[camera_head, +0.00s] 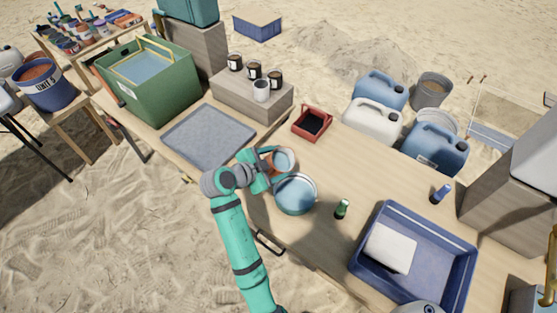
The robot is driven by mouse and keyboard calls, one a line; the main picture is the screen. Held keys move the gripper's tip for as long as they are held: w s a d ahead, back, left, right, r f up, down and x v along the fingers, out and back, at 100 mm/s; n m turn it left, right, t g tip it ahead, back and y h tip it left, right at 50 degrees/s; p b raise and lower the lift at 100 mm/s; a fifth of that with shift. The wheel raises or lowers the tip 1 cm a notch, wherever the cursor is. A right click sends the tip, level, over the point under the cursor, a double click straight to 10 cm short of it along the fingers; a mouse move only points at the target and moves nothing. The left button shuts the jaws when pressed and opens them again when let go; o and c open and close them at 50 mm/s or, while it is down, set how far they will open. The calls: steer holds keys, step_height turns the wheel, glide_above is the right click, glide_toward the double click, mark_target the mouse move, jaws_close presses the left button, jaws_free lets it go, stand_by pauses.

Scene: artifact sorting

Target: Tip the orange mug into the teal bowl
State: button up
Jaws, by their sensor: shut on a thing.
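The orange mug (271,162) is in my gripper (268,168), just behind and to the left of the teal bowl. Its pale inside shows. The mug looks close to upright, but its exact tilt and its contents are hard to tell. The teal bowl (296,206) sits on the wooden table, with a light blue-grey inside. My gripper is shut on the mug, and my teal arm reaches up from the bottom of the picture. Part of the mug is hidden by the gripper.
A grey tray (208,154) lies left, with a green crate (165,93) behind it. A red tray (312,138) stands behind the mug. A green bottle (342,209) and a blue bin (461,243) are right of the bowl. Several jugs stand at the back.

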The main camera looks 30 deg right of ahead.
mark_target(278, 174)
steer(key=shift+s+d+f+m+t+y, duration=0.1)
steer(key=shift+f+m+t+y, duration=0.15)
steer(key=shift+f+m+t, duration=0.4)
steer(key=shift+s+f+m+t+y, duration=0.1)
steer(key=shift+f+m+t+y, duration=0.2)
steer(key=shift+f, duration=0.65)
stand_by(0.4)
steer(key=shift+s+d+f, duration=0.1)
steer(key=shift+s+f, duration=0.05)
steer(key=shift+f, duration=0.05)
steer(key=shift+f+m+t, duration=0.25)
steer(key=shift+f+m, duration=0.05)
steer(key=shift+m, duration=0.05)
steer(key=shift+s+d+f+m+t+y, duration=0.1)
steer(key=shift+s+f+m+t+y, duration=0.15)
steer(key=shift+f+m+t, duration=0.45)
stand_by(0.3)
